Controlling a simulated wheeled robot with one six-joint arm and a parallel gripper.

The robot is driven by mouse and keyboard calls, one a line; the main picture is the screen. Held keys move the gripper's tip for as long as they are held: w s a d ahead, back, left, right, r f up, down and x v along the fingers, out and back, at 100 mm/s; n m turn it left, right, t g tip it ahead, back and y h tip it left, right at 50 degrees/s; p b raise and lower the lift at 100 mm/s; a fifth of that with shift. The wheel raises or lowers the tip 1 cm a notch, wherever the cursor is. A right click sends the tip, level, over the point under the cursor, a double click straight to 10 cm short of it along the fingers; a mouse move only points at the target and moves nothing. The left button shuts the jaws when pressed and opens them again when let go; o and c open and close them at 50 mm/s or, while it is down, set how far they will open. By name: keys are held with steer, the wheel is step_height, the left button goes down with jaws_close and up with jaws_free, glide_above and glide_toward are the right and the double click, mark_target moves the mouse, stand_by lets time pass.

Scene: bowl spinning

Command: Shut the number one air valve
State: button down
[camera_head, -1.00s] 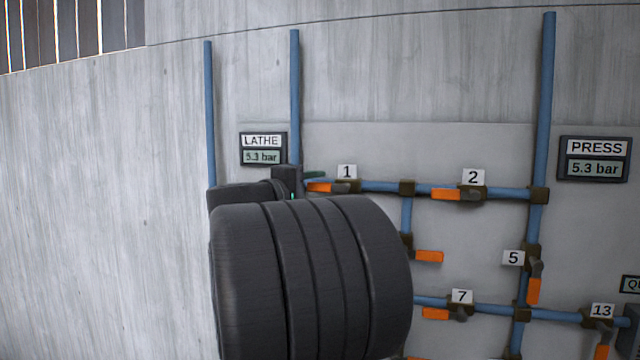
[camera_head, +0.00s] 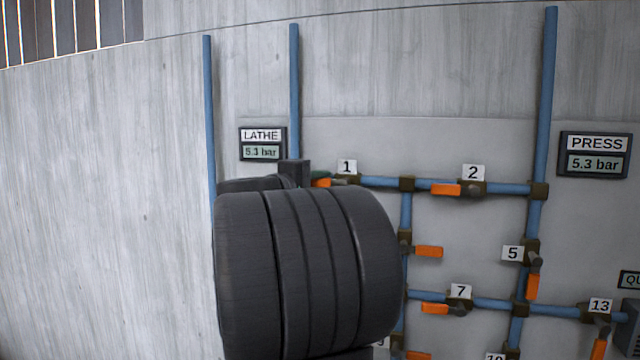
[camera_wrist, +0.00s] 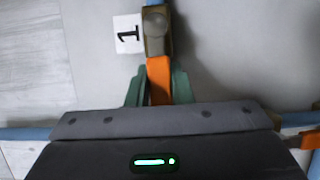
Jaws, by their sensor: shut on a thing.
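The number one valve (camera_head: 347,180) sits on the upper horizontal blue pipe, below its "1" label (camera_head: 347,167). Its orange handle (camera_head: 322,182) lies along the pipe, pointing left, partly hidden behind my arm. In the wrist view the orange handle (camera_wrist: 158,80) runs from the valve body (camera_wrist: 155,32) down between the green fingers of my gripper (camera_wrist: 158,88). The fingers stand on either side of the handle and are shut on it. In the head view only a bit of the green finger (camera_head: 321,174) shows; my dark arm hides the rest.
The LATHE gauge (camera_head: 262,146) reads about 5.1 bar and the PRESS gauge (camera_head: 594,156) reads 5.3 bar. Valve two (camera_head: 471,188) is to the right on the same pipe. Valves five (camera_head: 531,256) and seven (camera_head: 460,309) are lower. The left wall is bare.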

steer(key=shift+f, duration=0.15)
steer(key=shift+f+n+t+b, duration=0.3)
steer(key=shift+f+n+b, duration=0.3)
steer(key=shift+b, duration=0.65)
steer(key=d+f+n+t+y+b, duration=0.2)
steer(key=n+t+b, duration=0.1)
steer(key=n+b, duration=0.7)
steer(key=s+d+f+n+t+y+b, duration=0.1)
steer(key=d+f+n+t+y+b, duration=0.1)
steer(key=n+b, duration=0.8)
steer(key=shift+s+d+n+t+y, duration=0.3)
steer(key=shift+d+n+t+y, duration=0.25)
steer(key=shift+t, duration=0.55)
steer(key=shift+n, duration=0.25)
steer(key=shift+r, duration=0.1)
steer(key=c, duration=1.3)
jaws_free()
